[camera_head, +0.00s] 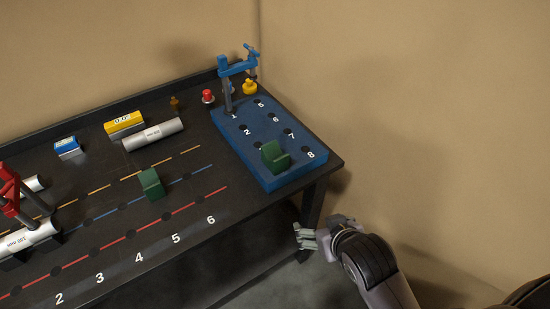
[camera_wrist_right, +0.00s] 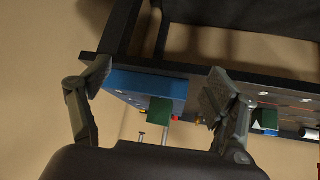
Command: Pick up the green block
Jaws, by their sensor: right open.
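One green block (camera_head: 274,155) stands on the blue numbered board (camera_head: 284,180) at the right end of the black table. A second green block (camera_head: 151,183) stands on the table near the dashed blue line. In the right wrist view a green block (camera_wrist_right: 160,108) shows against the blue board (camera_wrist_right: 148,84), between the fingers, and another green piece (camera_wrist_right: 267,118) shows right of them. My right gripper (camera_head: 306,237) is open and empty, off the table's right end and apart from both blocks. My left gripper is not in view.
A blue clamp (camera_head: 236,70) rises from the board's back. Behind are red (camera_head: 208,96) and yellow (camera_head: 250,87) knobs, a yellow box (camera_head: 124,122), a blue box (camera_head: 67,147) and a silver cylinder (camera_head: 153,134). A red clamp (camera_head: 12,190) stands at far left. Walls close the back and right.

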